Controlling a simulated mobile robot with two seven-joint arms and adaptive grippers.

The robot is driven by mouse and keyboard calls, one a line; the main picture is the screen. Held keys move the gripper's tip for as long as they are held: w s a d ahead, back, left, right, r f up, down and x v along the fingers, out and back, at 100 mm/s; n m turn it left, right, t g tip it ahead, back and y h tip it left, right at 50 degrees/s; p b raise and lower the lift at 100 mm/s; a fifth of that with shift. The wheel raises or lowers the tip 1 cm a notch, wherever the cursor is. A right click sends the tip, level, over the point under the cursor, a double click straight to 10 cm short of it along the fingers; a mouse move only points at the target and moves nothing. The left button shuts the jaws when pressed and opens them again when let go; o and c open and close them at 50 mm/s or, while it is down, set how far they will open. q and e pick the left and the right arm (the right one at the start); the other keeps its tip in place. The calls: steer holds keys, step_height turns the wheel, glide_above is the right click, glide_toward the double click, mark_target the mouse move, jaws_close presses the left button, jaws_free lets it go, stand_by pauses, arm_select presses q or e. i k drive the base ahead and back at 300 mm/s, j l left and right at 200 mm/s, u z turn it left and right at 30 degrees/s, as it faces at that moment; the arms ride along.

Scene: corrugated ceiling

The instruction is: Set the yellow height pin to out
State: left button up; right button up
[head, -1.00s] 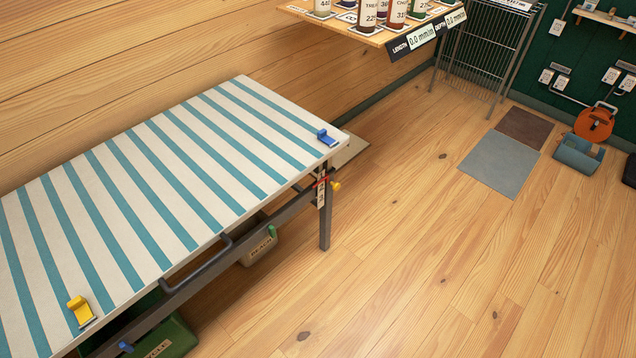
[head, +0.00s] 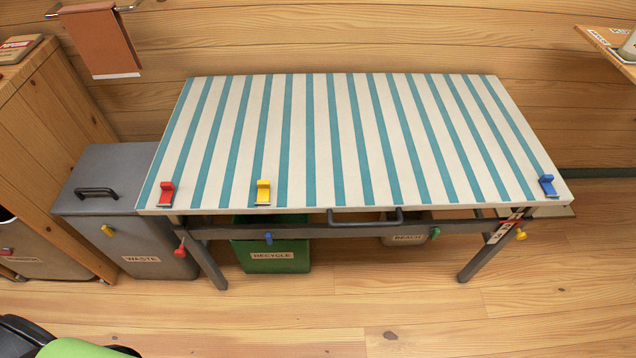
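A striped white and teal table (head: 350,150) stands ahead against the wooden wall. A yellow knob-like pin (head: 521,235) sticks out at its right front leg, beside a small marked scale plate (head: 501,231) with a red marker. The pin is small here, and I cannot tell whether it is in or out. Other yellow parts are a clip (head: 263,193) on the table's front edge and a knob (head: 107,230) by the grey bin. Neither of my grippers is in view.
Other knobs are red (head: 180,250) at the left leg, blue (head: 268,238) and green (head: 435,233) along the front. A grey waste bin (head: 140,254) stands left, a green recycle bin (head: 280,262) underneath. The wooden floor (head: 430,310) in front is largely clear.

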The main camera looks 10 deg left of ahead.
mark_target(519, 236)
steer(key=z, duration=1.3)
